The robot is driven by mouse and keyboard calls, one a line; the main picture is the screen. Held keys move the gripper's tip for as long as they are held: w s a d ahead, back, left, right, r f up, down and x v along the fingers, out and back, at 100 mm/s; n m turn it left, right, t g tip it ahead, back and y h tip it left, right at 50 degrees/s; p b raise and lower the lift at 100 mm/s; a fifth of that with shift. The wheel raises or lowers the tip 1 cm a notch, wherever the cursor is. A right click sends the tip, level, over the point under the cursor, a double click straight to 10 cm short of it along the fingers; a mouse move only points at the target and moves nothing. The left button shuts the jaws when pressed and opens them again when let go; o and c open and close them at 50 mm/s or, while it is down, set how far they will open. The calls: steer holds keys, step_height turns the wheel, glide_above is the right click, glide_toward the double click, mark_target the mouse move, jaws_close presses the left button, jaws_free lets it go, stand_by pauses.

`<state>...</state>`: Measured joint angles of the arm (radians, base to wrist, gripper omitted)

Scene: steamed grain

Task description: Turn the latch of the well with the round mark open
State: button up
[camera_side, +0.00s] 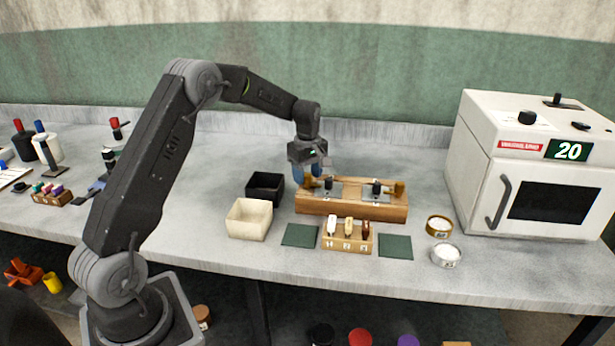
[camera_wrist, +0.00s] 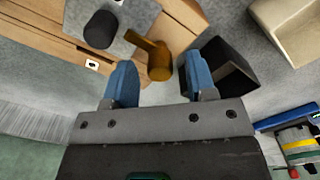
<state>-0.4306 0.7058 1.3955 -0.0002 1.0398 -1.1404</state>
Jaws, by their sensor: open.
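The wooden block (camera_side: 350,208) lies on the bench, with grey lids bearing black knobs and a brass latch at each end. The left latch (camera_wrist: 158,66) is a round post with an arm reaching toward the grey lid (camera_wrist: 128,14) and its black knob (camera_wrist: 101,29). A small white tile with a dark mark (camera_wrist: 92,64) sits on the block beside that lid; its shape is too small to be sure of. My gripper (camera_wrist: 158,62) is open, its blue fingers on either side of the left latch. The right latch (camera_side: 399,188) stands at the block's other end.
A black box (camera_side: 265,187) and a cream box (camera_side: 249,219) stand left of the block. In front are a small rack (camera_side: 347,243) and dark green mats (camera_side: 396,247). Two small bowls (camera_side: 446,256) and a white oven (camera_side: 540,165) stand right.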

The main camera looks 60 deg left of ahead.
steer(key=shift+f, duration=0.55)
steer(key=c, duration=0.9)
